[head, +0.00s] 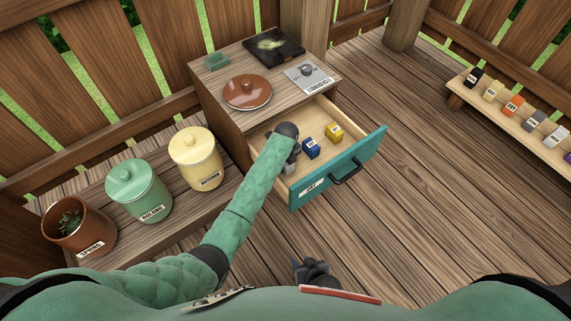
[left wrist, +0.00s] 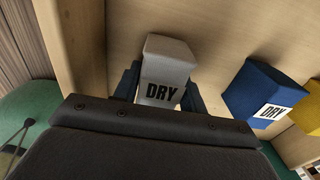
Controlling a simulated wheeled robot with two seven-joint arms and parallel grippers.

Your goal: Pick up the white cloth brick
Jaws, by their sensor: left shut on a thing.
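The white cloth brick (left wrist: 166,72) is marked DRY and sits between the fingers of my left gripper (left wrist: 158,92) in the left wrist view. The fingers are shut on its two sides. In the head view my left gripper (head: 289,158) reaches down into the open drawer (head: 300,181), at its left part, and mostly hides the brick. I cannot tell whether the brick touches the drawer floor. My right gripper (head: 314,272) is low in front of my body, away from the drawer; its fingers are too unclear to read.
A blue brick (head: 311,149) and a yellow brick (head: 334,133) lie in the drawer to the right of my left gripper. The cabinet top holds a brown lid (head: 247,92). Lidded jars, green (head: 138,190) and cream (head: 196,159), stand at left. A shelf of bricks (head: 513,106) is at far right.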

